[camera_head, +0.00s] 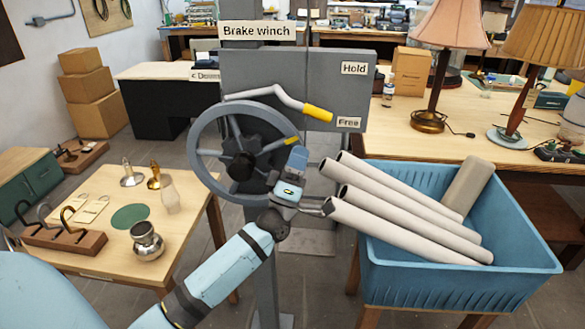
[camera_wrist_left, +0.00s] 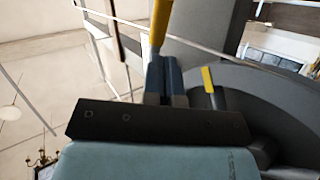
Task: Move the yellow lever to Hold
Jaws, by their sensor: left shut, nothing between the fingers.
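The brake lever is a pale bent rod with a yellow grip (camera_head: 318,113), in front of the grey winch panel (camera_head: 290,70). Its grip end is beside the Free label (camera_head: 349,122), below the Hold label (camera_head: 354,68). My left gripper (camera_head: 299,152) is shut and empty, its fingertips below the lever grip, in front of the handwheel (camera_head: 194,152). In the left wrist view, the shut fingers (camera_wrist_left: 165,72) point at a yellow bar (camera_wrist_left: 160,25), which looks like the lever grip. I cannot tell whether they touch. My right gripper is not in view.
A yellow-tipped piece (camera_head: 292,141) on the wheel is close to my left fingers. A blue bin (camera_head: 460,283) with several pale tubes (camera_head: 400,225) stands right of my wrist. A small table (camera_head: 100,255) with lamp parts is at left. Lamps stand on the right bench.

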